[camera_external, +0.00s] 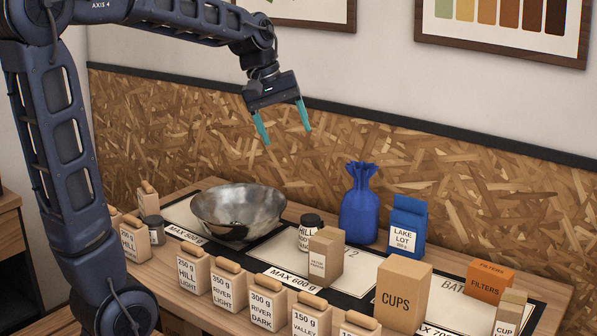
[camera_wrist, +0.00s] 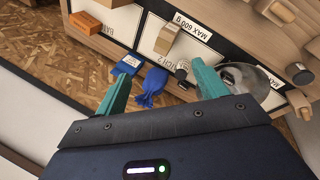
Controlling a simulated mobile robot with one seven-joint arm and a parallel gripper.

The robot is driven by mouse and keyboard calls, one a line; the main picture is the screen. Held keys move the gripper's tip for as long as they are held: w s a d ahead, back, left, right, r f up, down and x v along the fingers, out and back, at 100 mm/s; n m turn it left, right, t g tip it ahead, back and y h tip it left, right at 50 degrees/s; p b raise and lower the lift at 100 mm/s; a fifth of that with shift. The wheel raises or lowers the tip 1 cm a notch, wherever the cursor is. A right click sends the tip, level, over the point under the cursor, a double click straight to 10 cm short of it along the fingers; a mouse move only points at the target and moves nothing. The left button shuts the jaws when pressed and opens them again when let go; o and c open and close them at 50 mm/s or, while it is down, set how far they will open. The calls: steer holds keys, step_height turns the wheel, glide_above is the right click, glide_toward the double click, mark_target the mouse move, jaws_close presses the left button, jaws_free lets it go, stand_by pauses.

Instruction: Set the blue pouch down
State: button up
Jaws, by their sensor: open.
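In the wrist view the pouch (camera_wrist: 154,82) shows between and beyond the fingers. My gripper (camera_external: 287,134) is open and empty, high above the table and up to the left of the pouch. Its teal fingers (camera_wrist: 160,92) are apart and touch nothing. The pouch's lower front is in full view; its exact footing on the board is hard to tell.
A blue LAKE LOT bag (camera_external: 407,226) stands just right of the pouch. A metal bowl (camera_external: 238,208) sits on the left section. A dark jar (camera_external: 309,234) and small tan box (camera_external: 326,256) stand in front, a CUPS box (camera_external: 403,297) and orange filters box (camera_external: 488,287) to the right.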

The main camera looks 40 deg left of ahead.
steer(key=s+a+f+m+y, duration=0.1)
steer(key=s+m, duration=0.1)
steer(key=s, duration=0.5)
steer(key=s+a+f+m+t+y, duration=0.1)
steer(key=s+f+m, duration=0.1)
steer(key=s, duration=0.5)
steer(key=s+a+f+m+t+y, duration=0.1)
steer(key=s+f+m, duration=0.1)
steer(key=s, duration=0.6)
steer(key=shift+a+m, duration=0.3)
steer(key=shift+m, duration=0.5)
steer(key=shift+o, duration=0.4)
